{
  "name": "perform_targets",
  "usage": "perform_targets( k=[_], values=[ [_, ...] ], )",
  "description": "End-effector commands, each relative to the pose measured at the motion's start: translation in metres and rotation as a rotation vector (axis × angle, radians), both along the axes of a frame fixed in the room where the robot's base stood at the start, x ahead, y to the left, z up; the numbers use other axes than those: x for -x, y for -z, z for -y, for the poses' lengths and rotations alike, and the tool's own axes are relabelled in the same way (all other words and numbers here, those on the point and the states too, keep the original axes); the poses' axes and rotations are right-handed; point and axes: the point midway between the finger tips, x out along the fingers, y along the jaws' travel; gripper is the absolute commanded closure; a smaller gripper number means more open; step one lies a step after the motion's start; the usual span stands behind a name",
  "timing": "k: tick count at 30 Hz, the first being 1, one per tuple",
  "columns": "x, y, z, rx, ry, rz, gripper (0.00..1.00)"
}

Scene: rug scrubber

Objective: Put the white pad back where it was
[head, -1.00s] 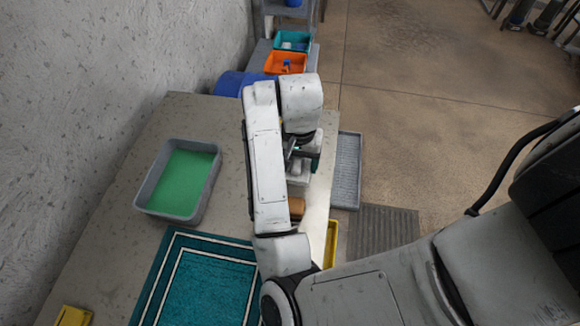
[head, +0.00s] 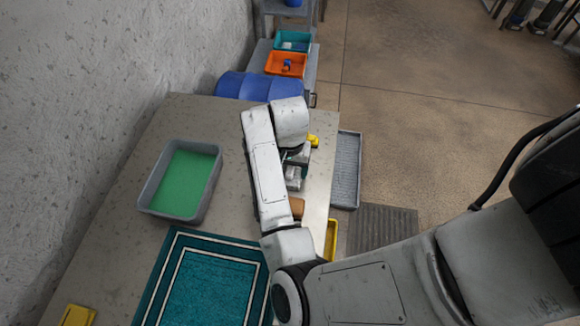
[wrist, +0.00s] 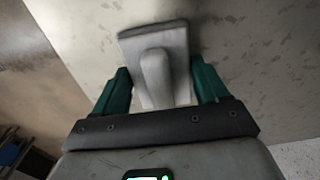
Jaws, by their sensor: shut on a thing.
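The white pad (wrist: 178,40) is a pale, flat-based piece with a raised handle-like ridge. In the wrist view it lies between the teal fingers of my gripper (wrist: 160,85), which is shut on it. In the head view my gripper (head: 297,160) is over the right side of the table, and the pad (head: 293,180) is partly hidden by my arm. I cannot tell whether the pad touches the tabletop.
The table (head: 120,190) carries a grey tray of green liquid (head: 182,180), a teal rug (head: 212,290), a brown block (head: 297,208) and a yellow item (head: 313,140). A yellow tray (head: 330,240) is at the right edge. Blue drums (head: 245,85) stand behind.

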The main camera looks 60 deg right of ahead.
Motion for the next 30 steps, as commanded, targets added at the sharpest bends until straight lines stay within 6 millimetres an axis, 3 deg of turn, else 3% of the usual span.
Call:
perform_targets(
  k=[2, 3, 10, 22, 30],
  values=[
    [0.000, 0.003, 0.000, 0.000, 0.000, 0.000, 0.65],
    [0.000, 0.003, 0.000, 0.000, 0.000, 0.000, 0.24],
    [0.000, 0.002, 0.000, 0.000, 0.000, 0.000, 0.02],
    [-0.001, -0.008, 0.001, 0.002, 0.000, 0.002, 0.01],
    [-0.001, -0.060, 0.001, 0.002, 0.004, 0.005, 0.01]
  ],
)
